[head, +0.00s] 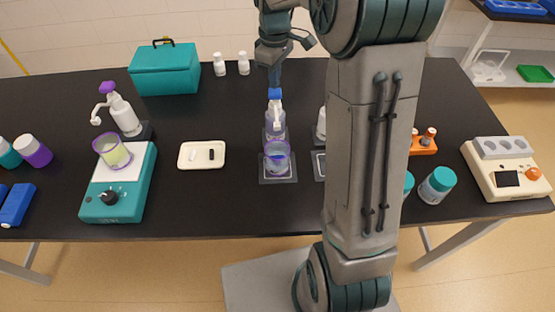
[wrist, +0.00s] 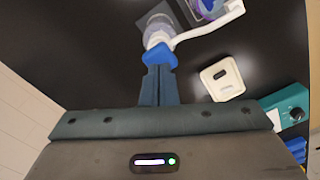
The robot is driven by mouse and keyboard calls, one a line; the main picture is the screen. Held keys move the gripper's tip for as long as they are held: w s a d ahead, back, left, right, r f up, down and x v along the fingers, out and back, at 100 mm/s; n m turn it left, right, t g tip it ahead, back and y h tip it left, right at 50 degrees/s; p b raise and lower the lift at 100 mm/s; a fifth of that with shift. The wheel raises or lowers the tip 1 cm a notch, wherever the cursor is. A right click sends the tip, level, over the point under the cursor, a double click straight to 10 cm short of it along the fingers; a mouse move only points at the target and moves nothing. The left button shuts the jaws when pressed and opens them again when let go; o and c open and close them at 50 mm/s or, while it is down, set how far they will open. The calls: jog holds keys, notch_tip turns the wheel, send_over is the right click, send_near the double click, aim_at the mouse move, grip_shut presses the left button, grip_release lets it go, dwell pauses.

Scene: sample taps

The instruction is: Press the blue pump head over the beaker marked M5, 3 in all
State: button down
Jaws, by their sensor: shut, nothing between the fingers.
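The blue pump head (head: 275,93) tops a white pump on a clear bottle (head: 274,122), standing upright behind a beaker (head: 277,158) on a grey square mat. The beaker holds bluish-purple liquid; its mark is too small to read. In the wrist view the blue pump head (wrist: 160,55) is just ahead of my fingertips, with the beaker (wrist: 208,8) at the top edge. My gripper (head: 274,84) is shut and empty, pointing down right above the blue head. It also shows in the wrist view (wrist: 158,72). I cannot tell whether it touches the head.
A purple-headed pump (head: 122,110) stands behind a teal stirrer (head: 119,196) carrying another beaker. A white tray (head: 202,155) lies left of the mat. My arm hides part of a second pump station (head: 320,130) at right. A teal case (head: 165,70) stands behind.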

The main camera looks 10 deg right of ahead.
jog(key=shift+f, duration=0.2)
jog(key=shift+f+b, duration=0.95)
jog(key=shift+f, duration=0.3)
jog(key=shift+r+p, duration=1.15)
jog(key=shift+r, duration=0.3)
notch_tip(320, 180, up, 6)
jog(key=p, duration=0.4)
jog(key=shift+p, duration=0.3)
